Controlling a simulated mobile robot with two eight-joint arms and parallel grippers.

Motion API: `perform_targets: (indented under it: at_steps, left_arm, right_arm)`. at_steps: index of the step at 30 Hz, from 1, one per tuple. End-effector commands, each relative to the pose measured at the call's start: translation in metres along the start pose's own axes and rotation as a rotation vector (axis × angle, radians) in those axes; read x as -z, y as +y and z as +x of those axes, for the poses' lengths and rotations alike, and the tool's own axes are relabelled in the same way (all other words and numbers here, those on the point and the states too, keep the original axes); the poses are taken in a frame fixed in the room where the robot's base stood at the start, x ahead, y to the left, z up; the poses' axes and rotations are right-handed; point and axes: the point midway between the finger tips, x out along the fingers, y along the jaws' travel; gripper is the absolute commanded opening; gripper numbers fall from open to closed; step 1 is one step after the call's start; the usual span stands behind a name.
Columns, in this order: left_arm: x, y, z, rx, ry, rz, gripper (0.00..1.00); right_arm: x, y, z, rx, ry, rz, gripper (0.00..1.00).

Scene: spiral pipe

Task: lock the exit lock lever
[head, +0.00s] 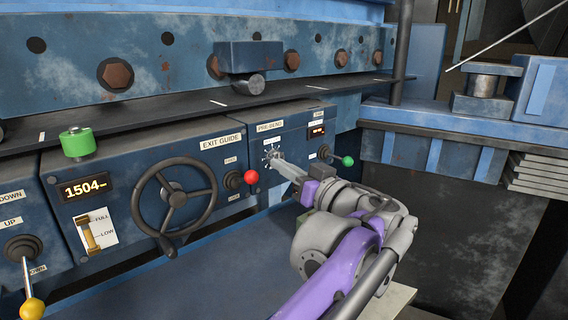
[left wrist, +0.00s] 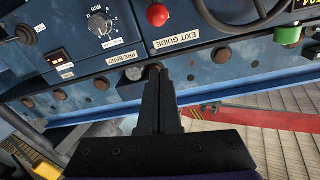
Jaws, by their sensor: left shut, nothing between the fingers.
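A lever with a red ball knob (head: 251,177) sits on the EXIT GUIDE panel, its dark round base just left of the knob. Small tags above and below the base are too small to read. The red knob also shows at the top of the left wrist view (left wrist: 157,14), near the EXIT GUIDE label (left wrist: 176,41). My left gripper (head: 279,164) is shut and empty, in front of the PRE-BEND panel beside its dial, right of the red knob and apart from it. In the left wrist view its fingers (left wrist: 156,72) point at the panel. My right gripper is not in view.
A handwheel (head: 174,200) stands left of the red knob. A green-knobbed lever (head: 347,161) is right of my gripper. A dial (left wrist: 100,22) is on the PRE-BEND panel. A yellow-knobbed lever (head: 32,308) is at lower left. A dark ledge overhangs the panels.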

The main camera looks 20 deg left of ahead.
Motion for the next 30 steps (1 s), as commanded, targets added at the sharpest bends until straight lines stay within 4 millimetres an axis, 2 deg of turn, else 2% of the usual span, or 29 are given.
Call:
perform_targets:
  at_steps: [10,14,20,28,29,30]
  left_arm:
    - [0.002,0.001,0.000,0.001,0.008,-0.006,0.00]
    - [0.003,0.001,0.006,0.001,0.007,-0.005,0.00]
    - [0.003,-0.001,0.039,0.005,0.007,-0.005,0.00]
    - [0.004,-0.001,0.097,0.006,0.007,-0.005,0.00]
    - [0.004,-0.001,0.103,0.005,0.007,-0.005,0.00]
    - [-0.004,0.000,0.099,0.000,0.007,-0.005,0.00]
  right_arm:
    - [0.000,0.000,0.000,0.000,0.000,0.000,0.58]
    - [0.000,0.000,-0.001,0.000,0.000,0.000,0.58]
    - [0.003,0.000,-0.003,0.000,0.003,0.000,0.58]
    - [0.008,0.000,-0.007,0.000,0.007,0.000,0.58]
    - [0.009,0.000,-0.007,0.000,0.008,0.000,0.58]
    - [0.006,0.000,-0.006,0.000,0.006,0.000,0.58]
